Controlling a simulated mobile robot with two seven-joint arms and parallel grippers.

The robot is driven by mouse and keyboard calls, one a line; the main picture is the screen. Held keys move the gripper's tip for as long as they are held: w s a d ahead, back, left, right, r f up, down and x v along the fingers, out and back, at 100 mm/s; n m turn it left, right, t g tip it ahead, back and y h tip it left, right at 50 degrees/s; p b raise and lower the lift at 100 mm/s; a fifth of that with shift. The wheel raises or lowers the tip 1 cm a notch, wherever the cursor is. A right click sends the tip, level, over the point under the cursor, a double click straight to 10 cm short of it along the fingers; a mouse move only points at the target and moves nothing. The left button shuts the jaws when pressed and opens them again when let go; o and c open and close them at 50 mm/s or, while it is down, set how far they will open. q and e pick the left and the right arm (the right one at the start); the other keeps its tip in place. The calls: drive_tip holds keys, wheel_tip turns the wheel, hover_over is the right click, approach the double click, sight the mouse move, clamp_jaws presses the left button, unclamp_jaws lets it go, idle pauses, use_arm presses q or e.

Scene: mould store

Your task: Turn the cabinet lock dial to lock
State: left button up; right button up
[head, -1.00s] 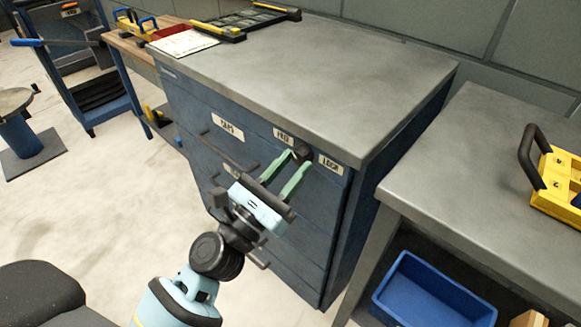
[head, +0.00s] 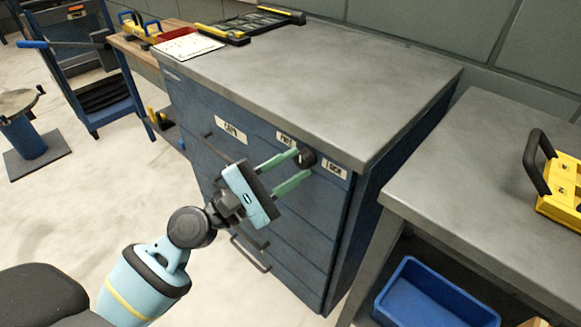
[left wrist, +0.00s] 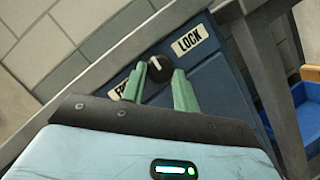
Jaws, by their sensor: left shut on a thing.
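The dark round lock dial (head: 307,158) sits on the blue cabinet's (head: 290,215) front, near the top right corner. The FREE label (head: 286,138) is on its left and the LOCK label (head: 335,169) on its right. My left gripper (head: 302,164) has its green fingers shut on the dial, one on each side. In the left wrist view the dial (left wrist: 159,68) shows between the fingertips. Its short pale mark appears to point up-left, toward the cabinet's top edge, between the two labels. There the LOCK label (left wrist: 189,40) is clear and the FREE label (left wrist: 121,88) is partly hidden.
A grey bench (head: 480,170) stands right of the cabinet, with a yellow case (head: 560,190) on it and a blue bin (head: 435,295) below. Drawer handles (head: 250,254) stick out under my wrist. The cabinet's grey top is mostly clear.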

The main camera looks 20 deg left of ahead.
use_arm(q)
drive_tip(key=m, duration=0.1)
drive_tip(key=m+g, duration=0.1)
drive_tip(key=m+p, duration=0.1)
drive_tip(key=shift+a+r+m, duration=0.1)
drive_tip(key=shift+r+m, duration=0.15)
drive_tip(key=shift+m, duration=0.05)
drive_tip(key=m+g+p, duration=0.1)
drive_tip(key=m, duration=0.1)
drive_tip(key=shift+r+m+g+p, duration=0.15)
drive_tip(key=shift+m+g+p, duration=0.15)
drive_tip(key=shift+m+p, duration=0.5)
drive_tip(key=shift+m, duration=0.1)
drive_tip(key=shift+m+g+p, duration=0.4)
drive_tip(key=shift+m+p, duration=0.1)
drive_tip(key=shift+m, duration=0.2)
drive_tip(key=shift+y, duration=0.3)
drive_tip(key=o, duration=1)
